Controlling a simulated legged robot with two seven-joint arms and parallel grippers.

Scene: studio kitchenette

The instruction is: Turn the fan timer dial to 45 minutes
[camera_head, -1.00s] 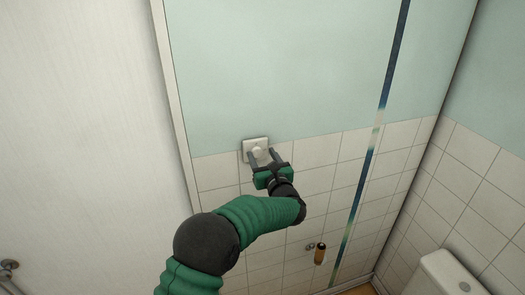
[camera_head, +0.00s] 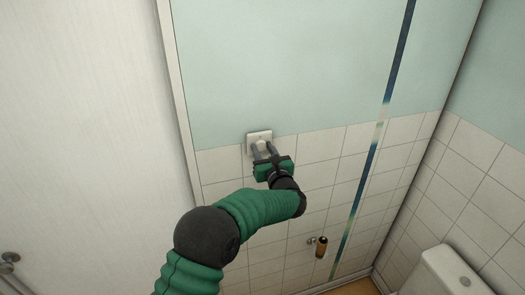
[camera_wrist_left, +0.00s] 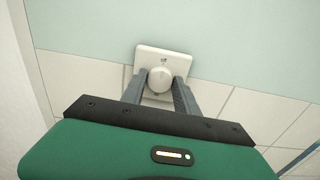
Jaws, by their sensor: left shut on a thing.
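The fan timer dial (camera_head: 261,143) is a round white knob on a square white wall plate (camera_head: 259,135), at the line between the green wall and the white tiles. In the left wrist view the dial (camera_wrist_left: 160,79) sits in the middle of its plate (camera_wrist_left: 165,55). My left gripper (camera_head: 264,151) reaches up to it from below, with one grey finger on each side. The fingers are shut on the dial. The dial's markings are too small to read. My right gripper is not in view.
A white door or panel edge (camera_head: 180,95) runs down the wall left of the plate. A toilet cistern (camera_head: 450,272) stands at the lower right. The wall around the dial is clear.

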